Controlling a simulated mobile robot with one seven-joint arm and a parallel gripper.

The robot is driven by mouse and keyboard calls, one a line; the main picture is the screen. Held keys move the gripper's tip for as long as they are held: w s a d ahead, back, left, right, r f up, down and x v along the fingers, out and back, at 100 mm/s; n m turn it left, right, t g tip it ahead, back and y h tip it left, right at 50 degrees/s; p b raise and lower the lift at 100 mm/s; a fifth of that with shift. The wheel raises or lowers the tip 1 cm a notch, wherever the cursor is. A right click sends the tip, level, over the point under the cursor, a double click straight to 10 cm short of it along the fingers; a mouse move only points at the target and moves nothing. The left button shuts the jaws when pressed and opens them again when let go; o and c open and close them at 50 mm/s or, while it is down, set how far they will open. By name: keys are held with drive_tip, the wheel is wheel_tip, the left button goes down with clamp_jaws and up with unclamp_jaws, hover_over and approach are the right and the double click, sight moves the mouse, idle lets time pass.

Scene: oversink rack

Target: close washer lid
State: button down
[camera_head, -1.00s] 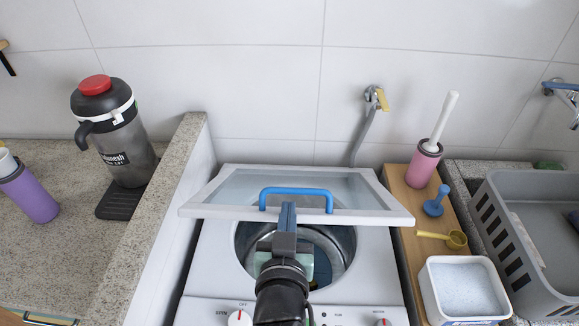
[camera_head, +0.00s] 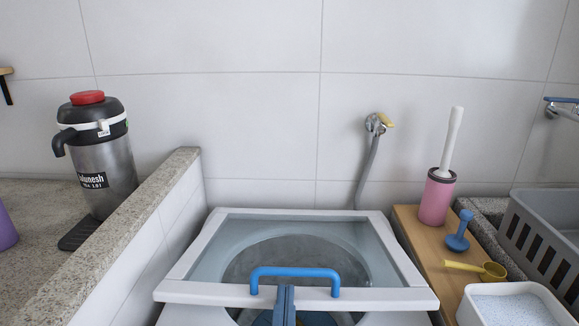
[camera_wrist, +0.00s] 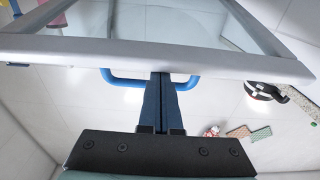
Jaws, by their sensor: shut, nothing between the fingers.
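The washer lid (camera_head: 190,262) is a glass panel in a white frame with a blue handle (camera_head: 294,272) on its front edge. It lies at a low tilt over the white washer's round drum opening, and the drum shows through the glass. My gripper (camera_head: 286,292) is shut and empty, with its blue fingers just below the handle at the lid's front edge. In the wrist view the shut fingertips (camera_wrist: 160,80) are at the middle of the handle (camera_wrist: 120,81), close under the frame (camera_wrist: 60,47). I cannot tell if they touch it.
A wooden board (camera_head: 432,262) on the right holds a pink brush holder (camera_head: 437,199), a blue plunger-like item (camera_head: 458,232) and a yellow scoop (camera_head: 478,268). A stone-topped partition (camera_head: 140,222) borders the left.

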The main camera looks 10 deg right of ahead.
drive_tip(key=f+b, duration=0.1)
drive_tip(key=f, duration=0.1)
drive_tip(key=s+f+b, duration=0.1)
drive_tip(key=f+b, duration=0.1)
drive_tip(key=shift+s+a+f, duration=0.1)
drive_tip(key=shift+f, duration=0.05)
drive_tip(key=shift+f+b, duration=0.7)
drive_tip(key=shift+b, duration=0.05)
drive_tip(key=shift+a, duration=0.1)
drive_tip(key=shift+s, duration=0.1)
